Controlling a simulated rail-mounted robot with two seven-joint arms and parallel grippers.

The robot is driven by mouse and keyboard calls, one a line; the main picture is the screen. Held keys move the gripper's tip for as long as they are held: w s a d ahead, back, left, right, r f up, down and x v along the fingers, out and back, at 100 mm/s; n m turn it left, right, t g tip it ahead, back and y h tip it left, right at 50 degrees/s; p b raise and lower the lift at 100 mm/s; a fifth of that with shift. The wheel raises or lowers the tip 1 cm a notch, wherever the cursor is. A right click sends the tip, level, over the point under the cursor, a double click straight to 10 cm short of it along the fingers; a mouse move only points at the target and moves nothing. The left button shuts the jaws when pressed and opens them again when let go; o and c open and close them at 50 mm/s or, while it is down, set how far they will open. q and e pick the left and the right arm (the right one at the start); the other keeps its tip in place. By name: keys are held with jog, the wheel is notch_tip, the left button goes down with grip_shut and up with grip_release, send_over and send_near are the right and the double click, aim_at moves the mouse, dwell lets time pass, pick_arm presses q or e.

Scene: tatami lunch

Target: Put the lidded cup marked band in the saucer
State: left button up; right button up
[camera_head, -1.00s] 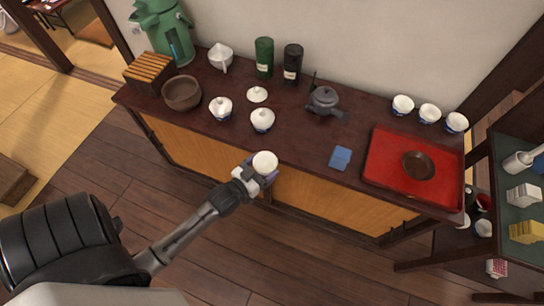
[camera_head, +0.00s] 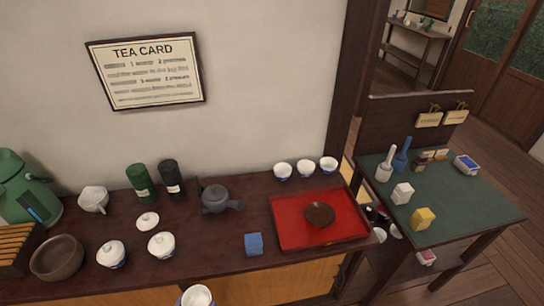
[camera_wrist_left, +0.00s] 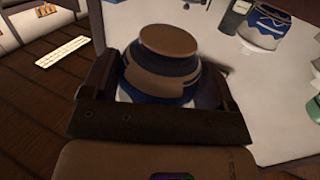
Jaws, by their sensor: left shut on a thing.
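My left gripper (camera_wrist_left: 160,110) is shut on a small white cup with a blue band (camera_wrist_left: 165,75). In the head view the held cup (camera_head: 197,296) is at the bottom edge, in front of the counter, its round white top showing. Most of the gripper is cut off there, and whether a lid is on the cup is not clear. The dark brown round saucer (camera_head: 320,214) lies empty on the red tray (camera_head: 290,238), to the right of and beyond the cup. Two other white lidded cups (camera_head: 111,255) (camera_head: 161,245) stand on the counter at left. My right gripper is not in view.
A blue block (camera_head: 254,244) lies on the counter left of the tray. A dark teapot (camera_head: 216,199) stands behind it. Three white cups (camera_head: 305,168) stand behind the tray. A loose white lid (camera_head: 147,221) and a brown bowl (camera_head: 57,258) are at left.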

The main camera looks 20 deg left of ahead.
pick_arm(q)
jog(key=w+d+r+h+p, duration=0.15)
jog(key=w+r, duration=0.25)
jog(key=r, duration=0.6)
jog(key=w+d+r+m+p, duration=0.1)
jog(key=w+d+r+p, duration=0.15)
jog(key=r, duration=0.75)
jog(key=w+d+r+p, duration=0.1)
jog(key=w+d+r, duration=0.25)
jog(key=r, duration=0.55)
notch_tip(320, 180, up, 37)
jog(key=p, duration=3.6)
jog(key=shift+w+p, duration=0.25)
jog(key=shift+p, duration=0.15)
